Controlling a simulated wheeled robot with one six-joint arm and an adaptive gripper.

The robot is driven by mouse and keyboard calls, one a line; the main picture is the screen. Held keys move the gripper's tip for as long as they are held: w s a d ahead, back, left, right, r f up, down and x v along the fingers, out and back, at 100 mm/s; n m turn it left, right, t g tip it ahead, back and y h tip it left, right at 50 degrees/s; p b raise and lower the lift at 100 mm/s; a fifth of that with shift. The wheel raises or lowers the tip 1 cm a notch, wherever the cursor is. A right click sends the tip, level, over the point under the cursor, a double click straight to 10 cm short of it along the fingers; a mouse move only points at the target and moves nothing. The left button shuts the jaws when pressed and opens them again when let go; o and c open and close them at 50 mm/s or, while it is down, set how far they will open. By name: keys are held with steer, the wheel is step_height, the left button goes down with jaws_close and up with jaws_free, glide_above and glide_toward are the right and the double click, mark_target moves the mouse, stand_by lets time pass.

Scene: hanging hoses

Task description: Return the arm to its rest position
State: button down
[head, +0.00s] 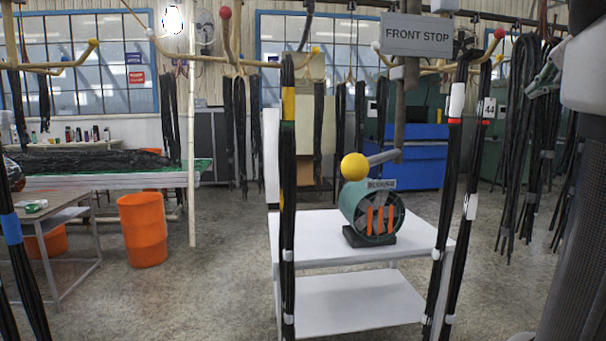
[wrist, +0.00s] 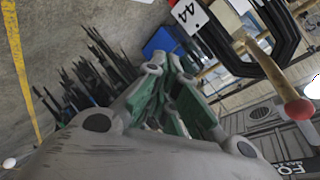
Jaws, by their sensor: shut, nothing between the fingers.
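My gripper (wrist: 168,75) shows in the wrist view with its grey links and green fingers drawn together and nothing between them. In the head view, part of my gripper (head: 546,78) shows at the upper right, beside my large grey arm link at the right edge. Black hoses (head: 515,150) hang behind it there. The wrist view is tilted. In it, a hose with a white 44 tag (wrist: 187,13) is above and to the right of the fingers, and dark hose ends (wrist: 100,75) are to the left.
Hoses with red and white bands (head: 455,130) hang below the FRONT STOP sign (head: 417,35). A white table (head: 330,237) carries a green round machine (head: 362,210). An orange bin (head: 143,230) stands at the left. Floor is clear between the bin and the table.

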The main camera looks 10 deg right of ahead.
steer(key=s+a+f+n+g+y, duration=0.1)
steer(key=s+a+f+n+g, duration=0.2)
steer(key=a+f, duration=0.5)
steer(key=s+a+f+n+g+y, duration=0.1)
steer(key=s+a+f+n, duration=0.5)
steer(key=f, duration=0.6)
steer(key=s+a+f+n+g+y, duration=0.2)
steer(key=s+a+f+n+g, duration=0.2)
steer(key=a+f, duration=0.6)
steer(key=f+n, duration=0.1)
steer(key=n, duration=0.1)
steer(key=shift+s+a+n+g, duration=0.2)
steer(key=shift+s+n+g, duration=0.1)
steer(key=shift+d+f, duration=0.1)
